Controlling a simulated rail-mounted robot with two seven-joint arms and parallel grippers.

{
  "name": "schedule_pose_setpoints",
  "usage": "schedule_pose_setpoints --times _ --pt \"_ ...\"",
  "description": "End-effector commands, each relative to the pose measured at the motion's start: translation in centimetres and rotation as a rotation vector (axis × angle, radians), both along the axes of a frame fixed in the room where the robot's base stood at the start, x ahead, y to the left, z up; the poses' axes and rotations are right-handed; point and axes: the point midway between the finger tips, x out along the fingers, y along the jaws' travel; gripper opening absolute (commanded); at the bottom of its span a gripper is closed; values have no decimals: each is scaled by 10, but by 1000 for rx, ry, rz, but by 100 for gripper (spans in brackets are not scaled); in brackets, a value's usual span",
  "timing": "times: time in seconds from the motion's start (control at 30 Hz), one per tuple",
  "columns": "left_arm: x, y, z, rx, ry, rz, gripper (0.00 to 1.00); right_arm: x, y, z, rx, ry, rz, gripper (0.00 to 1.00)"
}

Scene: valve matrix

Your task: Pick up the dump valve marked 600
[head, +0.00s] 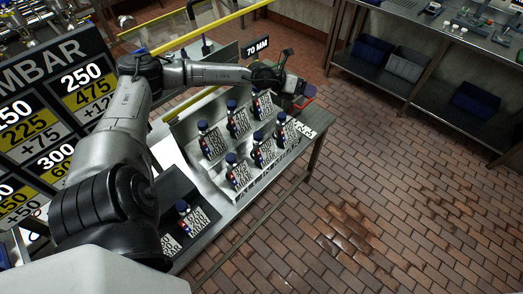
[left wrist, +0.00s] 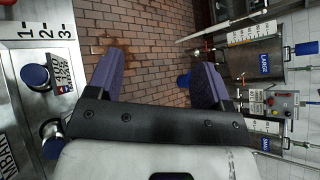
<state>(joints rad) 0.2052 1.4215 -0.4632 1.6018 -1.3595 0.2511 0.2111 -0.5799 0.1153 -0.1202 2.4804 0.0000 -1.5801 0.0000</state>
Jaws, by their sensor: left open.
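Several dump valves with blue caps and black-and-white label plates stand in two rows on a sloped metal rack, such as this valve (head: 238,120) in the back row and this valve (head: 238,174) in the front row. The label figures are too small to read surely, so I cannot tell which valve is marked 600. My left gripper (head: 298,89) is open and empty, beyond the back right end of the rack. In the left wrist view its purple fingers (left wrist: 160,65) are spread over brick floor, with a blue-capped valve (left wrist: 35,76) to their left. My right gripper is not seen.
A dark tray (head: 203,196) at the rack's near end holds more labelled valves. A "70 MM" sign (head: 256,46) stands behind my left arm. A large pressure board (head: 50,120) is at left. Brick floor (head: 400,200) is open at right, below a steel bench (head: 440,40).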

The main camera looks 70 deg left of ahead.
Motion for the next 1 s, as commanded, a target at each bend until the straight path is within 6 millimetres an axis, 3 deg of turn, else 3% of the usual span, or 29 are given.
schedule_pose_setpoints --times 0.1,0.3,0.6,0.87,1.0 --pt "-20 15 -32 80 204 -32 73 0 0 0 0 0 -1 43" --pt "-65 40 -71 189 555 -50 73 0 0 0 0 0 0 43" --pt "-124 53 -90 245 947 -28 73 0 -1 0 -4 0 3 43" --pt "-144 53 -95 217 1074 4 73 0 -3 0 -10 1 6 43" --pt "-143 52 -114 205 1073 16 73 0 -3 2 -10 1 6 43"
